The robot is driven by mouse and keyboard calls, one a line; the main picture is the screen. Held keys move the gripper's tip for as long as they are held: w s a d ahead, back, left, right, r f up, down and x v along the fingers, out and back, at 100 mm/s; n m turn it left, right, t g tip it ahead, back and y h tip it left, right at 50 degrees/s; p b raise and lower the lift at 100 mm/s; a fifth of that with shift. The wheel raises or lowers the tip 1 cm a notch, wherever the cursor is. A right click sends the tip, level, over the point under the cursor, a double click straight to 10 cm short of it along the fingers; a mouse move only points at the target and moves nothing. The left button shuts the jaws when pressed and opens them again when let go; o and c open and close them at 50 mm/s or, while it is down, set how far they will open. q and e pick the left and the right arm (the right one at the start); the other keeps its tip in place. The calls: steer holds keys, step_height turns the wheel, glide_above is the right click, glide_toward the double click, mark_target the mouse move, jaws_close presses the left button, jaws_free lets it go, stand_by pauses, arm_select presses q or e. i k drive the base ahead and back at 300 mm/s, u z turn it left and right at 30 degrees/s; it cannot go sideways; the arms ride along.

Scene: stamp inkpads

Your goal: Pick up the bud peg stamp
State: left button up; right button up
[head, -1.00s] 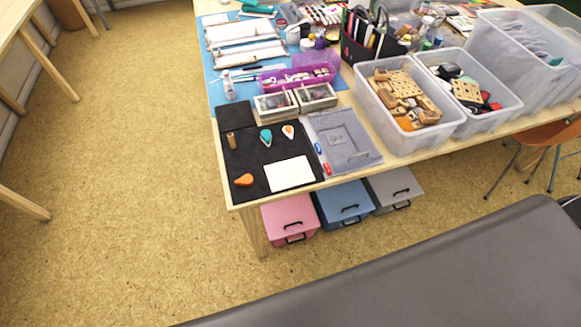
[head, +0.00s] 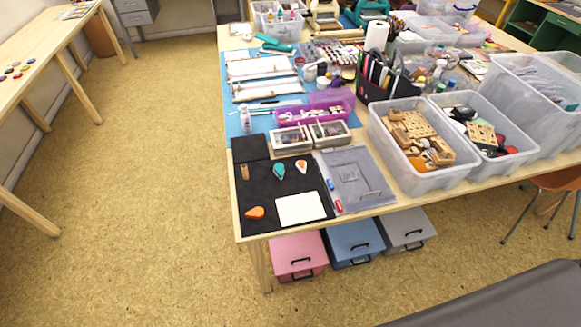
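A small brown wooden peg (head: 245,172), which looks like the bud peg stamp, stands at the left edge of a black mat (head: 262,189) near the table's front left corner. Its stamp face is too small to make out. Three teardrop-shaped inkpads lie on the mat: a teal one (head: 279,171), a white and orange one (head: 301,167) and an orange one (head: 255,212). A white card (head: 301,208) lies at the mat's front right. Neither of my grippers is in view.
A grey translucent case (head: 357,198) lies right of the mat. A clear bin of wooden blocks (head: 389,157) stands right. A dark grey surface (head: 520,300) fills the lower right. Floor left is clear.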

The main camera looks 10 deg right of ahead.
mark_target(245, 168)
steer(key=z, duration=3.45)
steer(key=k, duration=1.6)
steer(key=u, duration=1.35)
steer(key=i, duration=0.5)
